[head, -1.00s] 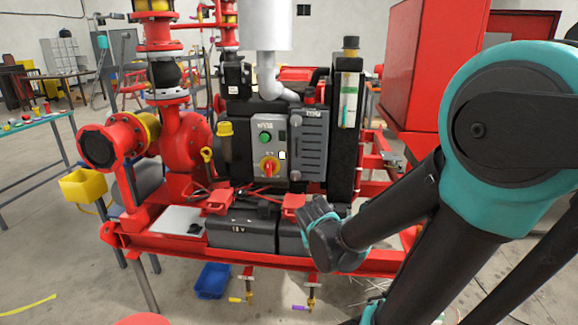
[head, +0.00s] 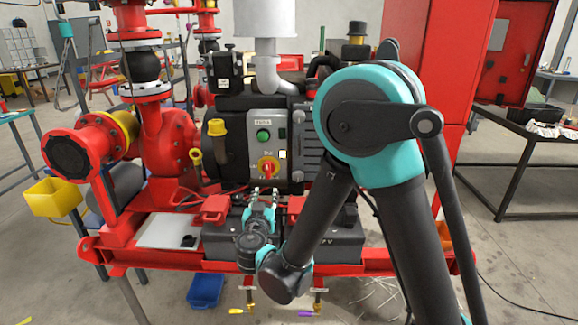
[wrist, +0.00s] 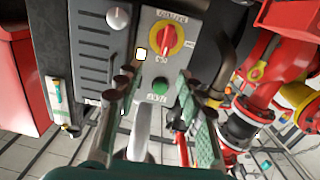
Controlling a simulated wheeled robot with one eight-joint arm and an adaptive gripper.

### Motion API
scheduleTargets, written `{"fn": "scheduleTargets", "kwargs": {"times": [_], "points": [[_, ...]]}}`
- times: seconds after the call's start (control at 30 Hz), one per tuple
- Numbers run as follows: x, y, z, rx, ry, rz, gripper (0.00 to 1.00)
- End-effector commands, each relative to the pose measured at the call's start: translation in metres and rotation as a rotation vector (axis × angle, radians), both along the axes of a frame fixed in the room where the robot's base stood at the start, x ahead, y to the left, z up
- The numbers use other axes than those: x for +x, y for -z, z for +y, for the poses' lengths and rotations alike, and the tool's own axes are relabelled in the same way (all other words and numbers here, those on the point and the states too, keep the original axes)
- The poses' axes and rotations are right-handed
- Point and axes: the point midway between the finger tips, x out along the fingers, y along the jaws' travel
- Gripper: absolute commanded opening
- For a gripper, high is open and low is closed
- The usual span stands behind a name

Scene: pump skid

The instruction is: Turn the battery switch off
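The red rotary knob on a yellow disc (head: 268,167), which I take as the battery switch, sits low on the grey control panel (head: 283,140), below a green button (head: 263,135). In the wrist view the knob (wrist: 168,40) is ahead of the fingertips, its red handle roughly upright in the picture. Its label is too small to read surely. My gripper (head: 262,194) is just below the panel in the head view. In the wrist view my gripper (wrist: 156,84) has its two fingers apart, nothing between them, not touching the knob. The green button (wrist: 159,87) shows between the fingers.
Black batteries (head: 222,243) with red terminal covers (head: 215,208) lie below the panel. A yellow-capped filler (head: 217,128) is to its left. Red pump pipework (head: 165,135) stands further left. A finned grey box (wrist: 92,50) adjoins the panel.

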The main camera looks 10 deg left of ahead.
Motion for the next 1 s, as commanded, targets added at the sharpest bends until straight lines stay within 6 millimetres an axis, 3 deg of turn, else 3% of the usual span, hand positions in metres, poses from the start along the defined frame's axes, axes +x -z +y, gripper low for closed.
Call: {"fn": "scheduleTargets", "kwargs": {"times": [0.1,0.27,1.0], "points": [[-0.011,-0.002,0.017,0.022,-0.033,-0.027,0.39],[-0.003,-0.002,0.021,0.027,-0.037,-0.032,0.39],[0.132,-0.002,0.052,0.026,-0.033,-0.030,0.39]]}}
